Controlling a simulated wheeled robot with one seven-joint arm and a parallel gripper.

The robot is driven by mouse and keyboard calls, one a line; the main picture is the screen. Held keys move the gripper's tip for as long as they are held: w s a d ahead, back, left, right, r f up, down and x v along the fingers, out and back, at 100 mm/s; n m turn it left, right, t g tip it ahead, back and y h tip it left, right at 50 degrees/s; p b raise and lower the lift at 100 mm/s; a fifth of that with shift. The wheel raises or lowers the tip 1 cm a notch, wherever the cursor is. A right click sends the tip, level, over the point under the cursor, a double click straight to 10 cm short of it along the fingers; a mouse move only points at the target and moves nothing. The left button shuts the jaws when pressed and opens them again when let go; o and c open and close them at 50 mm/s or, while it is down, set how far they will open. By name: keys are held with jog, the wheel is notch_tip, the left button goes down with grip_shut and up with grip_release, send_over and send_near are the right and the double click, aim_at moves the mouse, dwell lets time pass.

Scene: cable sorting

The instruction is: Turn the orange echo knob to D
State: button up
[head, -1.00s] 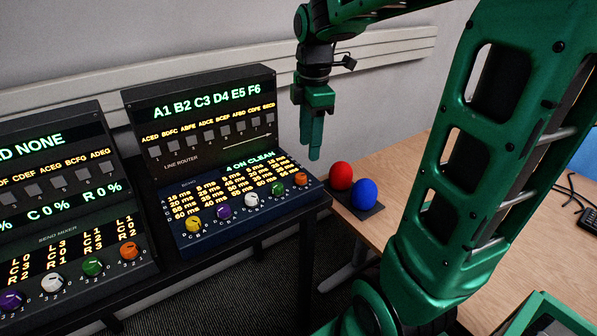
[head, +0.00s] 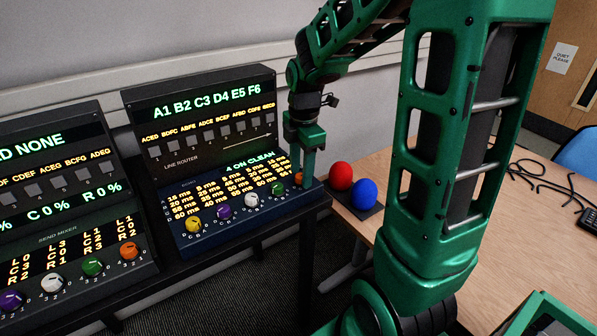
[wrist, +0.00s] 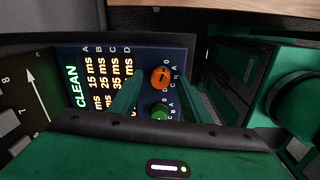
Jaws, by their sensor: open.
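The orange echo knob (head: 298,179) is the rightmost in the knob row of the blue-fronted line router unit (head: 190,245). In the head view it is partly hidden by my gripper (head: 304,178), which points down at it with fingers open. In the wrist view the orange knob (wrist: 160,76) shows near the fingertips of my gripper (wrist: 155,88), with letters beside it. I cannot tell if the fingers touch it, nor which letter its pointer marks. The green knob (wrist: 160,112) is beside it.
A red ball (head: 341,175) and a blue ball (head: 364,193) sit on a dark base to the right. White, purple and yellow knobs continue leftward. The send mixer (head: 60,245) stands left, with its own orange knob (head: 129,251).

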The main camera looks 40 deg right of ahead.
jog(key=shift+f, duration=0.25)
jog(key=c, duration=1.1)
jog(key=shift+o, duration=0.3)
